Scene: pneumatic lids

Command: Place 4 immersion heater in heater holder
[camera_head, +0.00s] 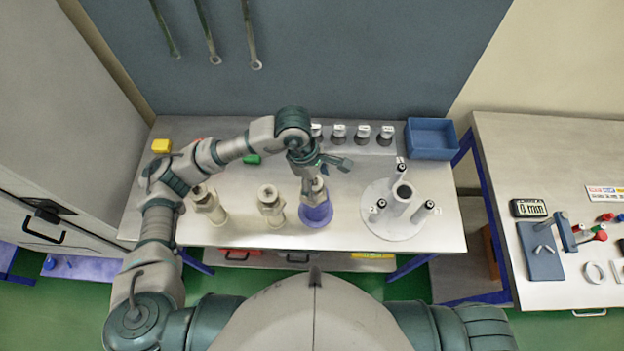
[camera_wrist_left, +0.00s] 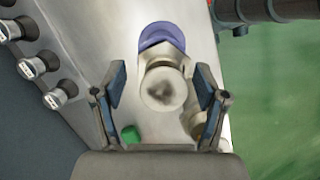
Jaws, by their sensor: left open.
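Two pale beige pieces with hexagonal collars, perhaps immersion heaters, stand on the table at the left (camera_head: 209,205) and in the middle (camera_head: 270,207). A similar pale piece (camera_wrist_left: 163,88) stands on a round purple base (camera_head: 316,213). My left gripper (camera_head: 322,167) is above it; in the left wrist view its open fingers (camera_wrist_left: 163,100) lie on either side of the pale top, with gaps showing. A white round stand (camera_head: 392,224), perhaps the heater holder, has a central tube and three small black-tipped posts. My right gripper is out of view.
Several silver knob-like parts (camera_head: 362,134) line the table's back. A blue bin (camera_head: 432,140) is at the back right. A yellow block (camera_head: 161,146) and a green block (camera_head: 251,159) lie behind my left arm. Another table (camera_head: 560,150) stands right, past a gap.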

